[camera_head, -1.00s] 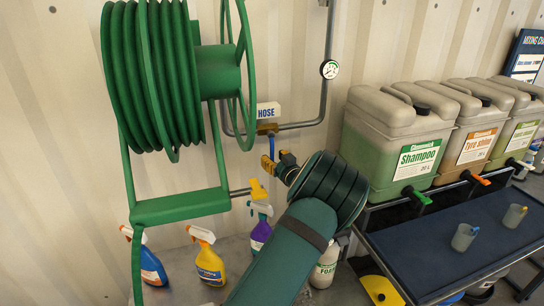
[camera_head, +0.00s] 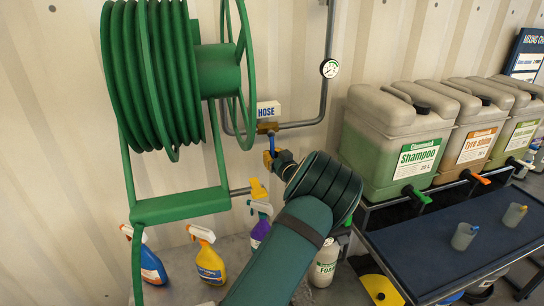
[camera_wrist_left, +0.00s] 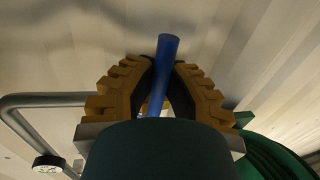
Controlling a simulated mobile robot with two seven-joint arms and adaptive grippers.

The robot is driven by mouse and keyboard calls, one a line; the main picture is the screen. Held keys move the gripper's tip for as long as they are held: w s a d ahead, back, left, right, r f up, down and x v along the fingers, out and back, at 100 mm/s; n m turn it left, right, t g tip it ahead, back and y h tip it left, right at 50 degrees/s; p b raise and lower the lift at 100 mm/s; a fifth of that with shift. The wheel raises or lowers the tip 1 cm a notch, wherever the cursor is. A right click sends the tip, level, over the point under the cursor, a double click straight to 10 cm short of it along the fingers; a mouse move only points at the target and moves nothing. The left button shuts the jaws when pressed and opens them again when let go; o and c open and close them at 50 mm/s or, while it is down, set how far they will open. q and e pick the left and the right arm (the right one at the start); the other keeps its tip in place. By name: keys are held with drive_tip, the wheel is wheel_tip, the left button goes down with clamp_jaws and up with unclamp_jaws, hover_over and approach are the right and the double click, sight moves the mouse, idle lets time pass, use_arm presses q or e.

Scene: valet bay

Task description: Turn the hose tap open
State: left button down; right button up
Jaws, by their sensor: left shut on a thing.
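The hose tap has a brass body (camera_head: 267,127) on the wall pipe, just below the HOSE sign. Its blue lever (camera_head: 271,142) hangs down from the body, close to vertical. My left gripper (camera_head: 270,156) is shut on the lower part of this lever. In the left wrist view, the blue lever (camera_wrist_left: 167,48) stands between the two ochre fingers (camera_wrist_left: 160,85) of the gripper. Its end sticks out past the fingertips, and my wrist hides the lower parts. My right gripper is not in view.
A green hose reel (camera_head: 152,75) stands close on the left. A pressure gauge (camera_head: 329,69) sits on the grey pipe. Several spray bottles, including a yellow one (camera_head: 208,262), stand below. A shampoo canister (camera_head: 400,140) is on the rack at right.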

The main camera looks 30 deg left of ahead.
use_arm(q)
drive_tip(key=shift+w+d+f+n+b, duration=0.1)
drive_tip(key=shift+w+d+n+b, duration=0.15)
drive_tip(key=shift+n+b, duration=0.25)
drive_tip(key=w+d+r+n+h+b, duration=0.2)
drive_tip(key=r+n+b, duration=0.1)
drive_tip(key=n, duration=0.4)
drive_tip(key=w+d+r+n+t+h+b, duration=0.1)
drive_tip(key=w+d+r+n+b, duration=0.1)
drive_tip(key=n, duration=0.5)
drive_tip(key=shift+w+d+r+n+t+h+b, duration=0.15)
drive_tip(key=shift+w+r+n+t+h+b, duration=0.3)
drive_tip(key=shift+r+b, duration=0.8)
drive_tip(key=shift+w+r, duration=0.1)
drive_tip(key=shift+r, duration=0.05)
drive_tip(key=c, duration=1)
unclamp_jaws()
